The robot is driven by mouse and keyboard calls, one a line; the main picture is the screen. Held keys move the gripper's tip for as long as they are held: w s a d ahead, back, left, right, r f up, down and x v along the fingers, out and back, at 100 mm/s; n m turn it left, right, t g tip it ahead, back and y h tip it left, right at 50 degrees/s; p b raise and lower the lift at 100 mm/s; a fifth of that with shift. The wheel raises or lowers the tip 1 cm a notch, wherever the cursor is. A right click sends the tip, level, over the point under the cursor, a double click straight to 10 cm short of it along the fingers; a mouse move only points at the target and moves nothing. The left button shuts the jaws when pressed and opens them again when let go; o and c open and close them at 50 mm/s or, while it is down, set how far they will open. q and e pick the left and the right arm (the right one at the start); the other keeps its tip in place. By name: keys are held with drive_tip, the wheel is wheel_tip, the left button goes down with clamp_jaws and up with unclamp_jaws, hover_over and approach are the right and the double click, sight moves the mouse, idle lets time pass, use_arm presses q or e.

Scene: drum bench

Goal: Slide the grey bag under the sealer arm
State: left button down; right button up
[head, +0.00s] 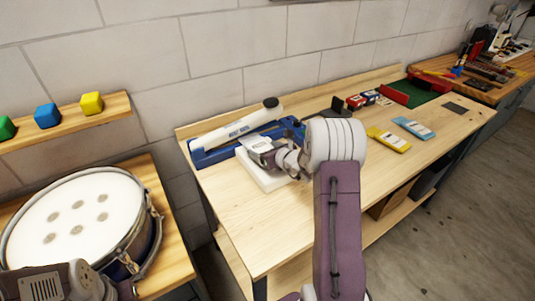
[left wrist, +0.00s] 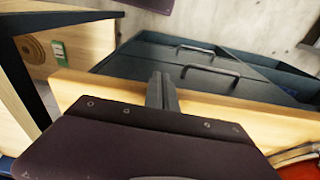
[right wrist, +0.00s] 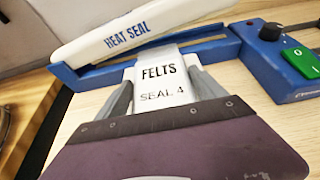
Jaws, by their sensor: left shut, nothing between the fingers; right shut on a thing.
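The heat sealer has a blue base (head: 205,158) and a long white arm (head: 228,131), raised above the base with a gap. The arm also shows in the right wrist view (right wrist: 130,32). My right gripper (right wrist: 165,85) is shut on the grey bag (right wrist: 163,72), labelled FELTS SEAL 4. The bag's far end overlaps the blue front strip of the sealer; how far it reaches under the arm is unclear. In the head view my right gripper (head: 262,147) hides most of that area. My left gripper (left wrist: 161,90) is shut and empty, away from the sealer.
A pale slab (head: 262,181) shows below my right gripper. A dark knob and green switch (right wrist: 301,65) sit at the sealer's right. Yellow (head: 389,140) and blue (head: 413,127) packets lie further right on the bench. A drum (head: 75,222) stands at the left, near my left arm.

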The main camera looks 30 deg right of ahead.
drive_tip(key=shift+w, duration=0.95)
drive_tip(key=o, duration=1.4)
drive_tip(key=b+v, duration=0.1)
drive_tip(key=v, duration=0.8)
